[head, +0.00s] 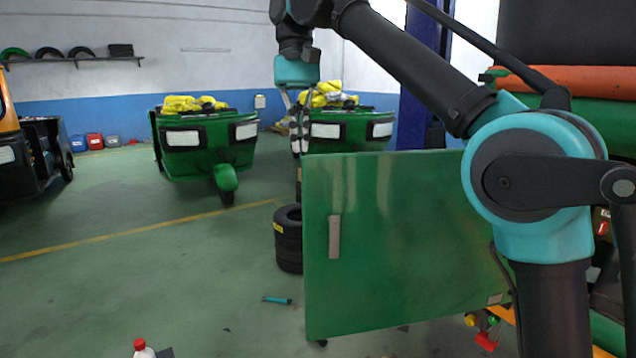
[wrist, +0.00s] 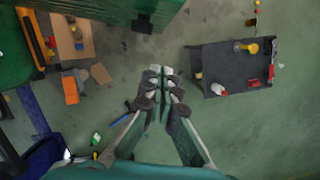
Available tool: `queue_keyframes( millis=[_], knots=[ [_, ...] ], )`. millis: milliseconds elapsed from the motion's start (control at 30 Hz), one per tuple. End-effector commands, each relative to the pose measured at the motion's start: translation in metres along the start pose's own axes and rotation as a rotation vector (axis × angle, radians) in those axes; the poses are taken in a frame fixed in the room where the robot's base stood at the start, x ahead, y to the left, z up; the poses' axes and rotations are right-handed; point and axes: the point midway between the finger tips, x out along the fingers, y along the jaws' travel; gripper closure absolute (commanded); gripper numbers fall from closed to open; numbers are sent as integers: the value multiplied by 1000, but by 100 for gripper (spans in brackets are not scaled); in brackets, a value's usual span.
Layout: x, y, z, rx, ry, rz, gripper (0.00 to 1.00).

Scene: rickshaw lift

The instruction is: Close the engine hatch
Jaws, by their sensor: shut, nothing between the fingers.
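The engine hatch (head: 400,240) is a flat green panel standing open, swung out from the vehicle at the right of the head view. It has a grey upright strip (head: 335,237) near its left edge. My gripper (head: 299,140) hangs pointing down just above and beyond the hatch's upper left corner in the head view. In the wrist view my gripper (wrist: 160,76) has its fingers together with nothing between them, over open floor. I cannot tell how far it is from the panel.
Tyres (head: 289,240) are stacked left of the hatch. A dark cart (wrist: 235,66) with small items shows in the wrist view. Green three-wheelers (head: 205,145) stand at the back. A blue post (head: 425,90) rises behind my arm. The floor at left is largely clear.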

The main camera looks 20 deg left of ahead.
Motion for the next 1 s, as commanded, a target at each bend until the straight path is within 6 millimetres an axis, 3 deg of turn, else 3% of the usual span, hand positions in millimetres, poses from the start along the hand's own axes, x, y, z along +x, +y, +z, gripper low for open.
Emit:
queue_keyframes(
  millis=[267, 733, 1000],
  knots=[
    [20, 0, 0, 0, 0, 0, 100],
    [100, 0, 0, 0, 0, 0, 100],
    [108, 0, 32, 0, 0, 0, 100]
  ],
)
